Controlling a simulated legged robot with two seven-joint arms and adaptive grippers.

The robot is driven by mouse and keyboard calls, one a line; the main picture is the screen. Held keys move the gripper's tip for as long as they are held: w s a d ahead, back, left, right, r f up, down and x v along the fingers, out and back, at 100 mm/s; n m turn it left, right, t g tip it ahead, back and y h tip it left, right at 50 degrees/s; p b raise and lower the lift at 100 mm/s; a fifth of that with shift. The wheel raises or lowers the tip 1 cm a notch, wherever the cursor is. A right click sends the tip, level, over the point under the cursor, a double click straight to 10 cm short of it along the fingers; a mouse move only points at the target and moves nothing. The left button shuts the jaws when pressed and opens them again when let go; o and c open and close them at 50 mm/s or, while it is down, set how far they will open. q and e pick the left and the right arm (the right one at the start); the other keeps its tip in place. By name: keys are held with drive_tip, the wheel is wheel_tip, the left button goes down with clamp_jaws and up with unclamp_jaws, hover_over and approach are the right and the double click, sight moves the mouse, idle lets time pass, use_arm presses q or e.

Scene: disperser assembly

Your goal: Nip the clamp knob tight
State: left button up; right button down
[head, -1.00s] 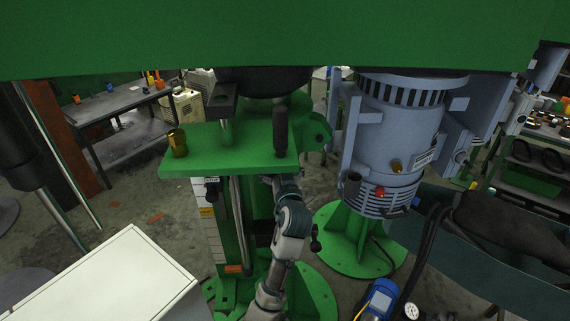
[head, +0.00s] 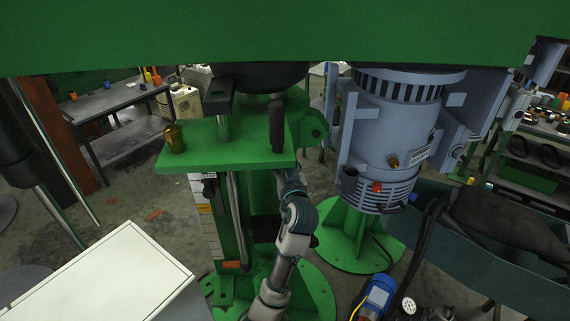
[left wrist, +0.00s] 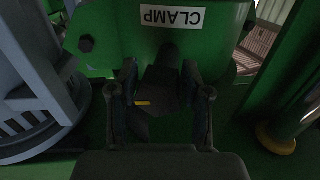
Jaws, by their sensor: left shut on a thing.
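In the left wrist view, the dark clamp knob (left wrist: 160,88) sits below the white CLAMP label (left wrist: 172,16) on a green housing (left wrist: 140,42). My left gripper (left wrist: 161,76) has one finger on each side of the knob and is shut on it. A small yellow mark shows on the knob. In the head view, my left arm rises in front of the green stand, and its gripper is hidden under the green platform (head: 230,158). My right gripper is in neither view.
A brass-coloured cylinder (head: 174,139) and an upright dark handle (head: 277,126) stand on the platform. A blue-grey motor unit (head: 385,125) is close on the right. A white cabinet top (head: 105,280) is at the lower left. Bare floor shows at the left.

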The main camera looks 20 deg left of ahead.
use_arm(q)
drive_tip(key=shift+r+m, duration=0.4)
drive_tip(key=shift+m, duration=0.4)
drive_tip(key=shift+s+a+m, duration=0.1)
drive_tip(key=shift+a+m, duration=0.05)
drive_tip(key=shift+m, duration=0.55)
drive_tip(key=m, duration=0.2)
drive_tip(key=shift+a+r+m+g, duration=0.1)
drive_tip(key=shift+r+m+g, duration=0.05)
drive_tip(key=shift+m+g, duration=0.2)
drive_tip(key=m, duration=0.1)
drive_tip(key=m+g, duration=0.1)
drive_tip(key=m, duration=0.1)
drive_tip(key=shift+s+a+r, duration=0.1)
drive_tip(key=shift+s+a, duration=0.05)
drive_tip(key=shift+r+m, duration=0.1)
drive_tip(key=shift+m, duration=0.75)
drive_tip(key=m, duration=0.1)
drive_tip(key=m+g+y, duration=0.1)
drive_tip(key=m, duration=0.3)
drive_tip(key=shift+a+r, duration=0.1)
drive_tip(key=shift+r, duration=0.15)
drive_tip(key=m+y, duration=0.1)
drive_tip(key=m, duration=0.2)
drive_tip(key=shift+g, duration=0.35)
drive_tip(key=shift+m, duration=0.5)
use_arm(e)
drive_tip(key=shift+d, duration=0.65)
